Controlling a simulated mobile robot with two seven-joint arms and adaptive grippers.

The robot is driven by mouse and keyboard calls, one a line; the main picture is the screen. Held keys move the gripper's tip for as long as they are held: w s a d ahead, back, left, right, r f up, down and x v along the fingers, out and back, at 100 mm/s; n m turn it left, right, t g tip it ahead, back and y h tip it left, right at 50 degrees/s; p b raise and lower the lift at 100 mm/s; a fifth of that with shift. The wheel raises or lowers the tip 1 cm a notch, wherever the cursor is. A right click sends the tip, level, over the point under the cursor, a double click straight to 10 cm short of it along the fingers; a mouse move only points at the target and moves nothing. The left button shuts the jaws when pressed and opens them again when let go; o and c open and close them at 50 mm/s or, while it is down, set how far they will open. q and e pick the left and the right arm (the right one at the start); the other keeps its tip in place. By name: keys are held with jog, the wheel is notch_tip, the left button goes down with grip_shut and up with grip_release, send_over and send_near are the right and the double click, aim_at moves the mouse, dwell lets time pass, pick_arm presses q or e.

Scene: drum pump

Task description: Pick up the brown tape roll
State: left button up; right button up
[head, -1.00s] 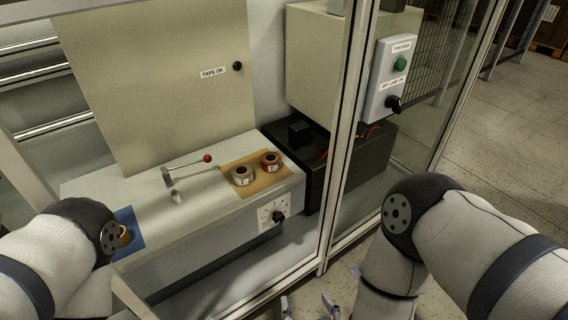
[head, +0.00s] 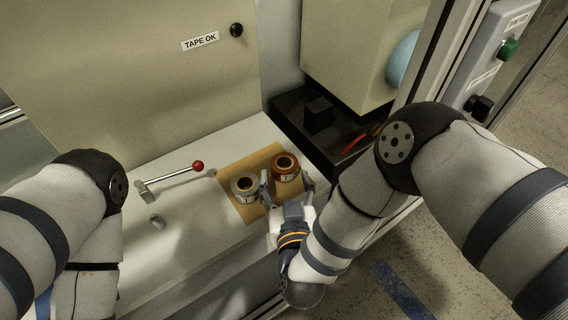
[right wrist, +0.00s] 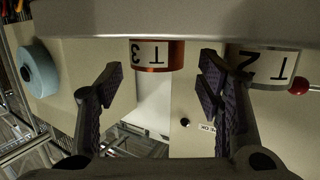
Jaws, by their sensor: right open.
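The brown tape roll (head: 285,166), copper-brown with a white label, stands on the tan mat (head: 240,207) on the bench. In the right wrist view it is the orange-brown roll (right wrist: 157,56) marked T3, upside down. A grey tape roll (head: 243,188) stands just left of it; its label reads T2 in the right wrist view (right wrist: 265,68). My right gripper (head: 287,189) is open and empty at the near side of the brown roll, fingers pointing toward it. In the right wrist view the brown roll shows beyond the gap between the fingertips (right wrist: 160,82). My left gripper is out of view.
A lever with a red knob (head: 197,166) stands left of the mat. A black box (head: 318,115) lies behind right. A panel labelled TAPE OK (head: 200,41) rises behind the bench. The cabinet frame post (head: 440,50) is at right, near my right arm.

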aim_at(283, 158)
jog(key=x, duration=0.5)
jog(key=shift+w+d+r+b, duration=0.1)
jog(key=shift+w+r+b, duration=0.15)
jog(key=shift+w+b, duration=0.15)
jog(key=c, duration=1.1)
jog(key=shift+r, duration=0.1)
